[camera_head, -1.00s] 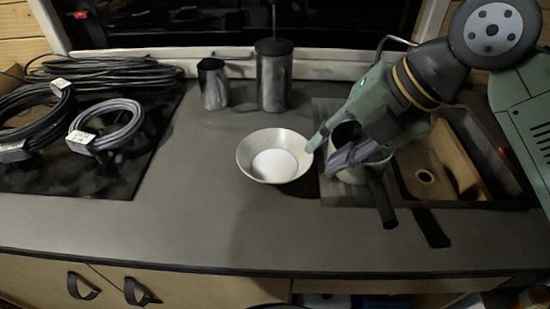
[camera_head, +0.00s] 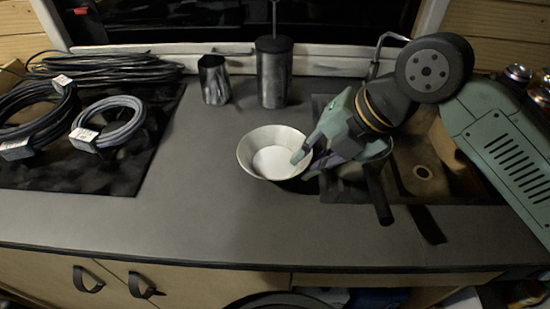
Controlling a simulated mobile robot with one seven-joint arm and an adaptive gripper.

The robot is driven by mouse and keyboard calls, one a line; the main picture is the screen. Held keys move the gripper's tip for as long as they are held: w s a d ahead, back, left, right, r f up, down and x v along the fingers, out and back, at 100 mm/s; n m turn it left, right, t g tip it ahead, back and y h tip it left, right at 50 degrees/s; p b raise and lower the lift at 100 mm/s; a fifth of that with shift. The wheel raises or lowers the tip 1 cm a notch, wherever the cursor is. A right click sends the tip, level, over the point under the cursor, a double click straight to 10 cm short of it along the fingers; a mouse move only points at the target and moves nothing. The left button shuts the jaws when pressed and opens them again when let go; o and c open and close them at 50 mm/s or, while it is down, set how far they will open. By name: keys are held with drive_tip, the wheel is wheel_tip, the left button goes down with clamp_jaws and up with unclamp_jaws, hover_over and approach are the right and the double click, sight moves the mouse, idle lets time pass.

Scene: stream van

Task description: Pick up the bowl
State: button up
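The bowl (camera_head: 258,144) is pale and wide-rimmed and sits on the grey counter near the middle of the camera_head view. My gripper (camera_head: 303,165) is at the bowl's right rim. One fingertip reaches over the rim into the bowl, and the other is outside, low on its right side. The fingers are apart with the bowl's wall between them. I cannot tell whether either finger touches the wall. The bowl looks level and on the counter.
Coiled cables (camera_head: 108,122) lie on a dark panel at left. A metal cup (camera_head: 214,80) and a tall canister (camera_head: 273,75) stand behind the bowl. A sink (camera_head: 424,172) is at right, with a container partly hidden by my gripper. Counter (camera_head: 200,225) in front is clear.

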clamp_jaws()
drive_tip(key=shift+r, duration=0.25)
idle(0.5)
drive_tip(key=shift+r+b, duration=0.55)
drive_tip(key=shift+r, duration=1)
drive_tip(key=s+a+r+b, duration=0.1)
drive_tip(key=s+b, duration=0.2)
drive_tip(key=s, duration=1.2)
drive_tip(key=shift+s+r, duration=0.25)
drive_tip(key=shift+s, duration=0.15)
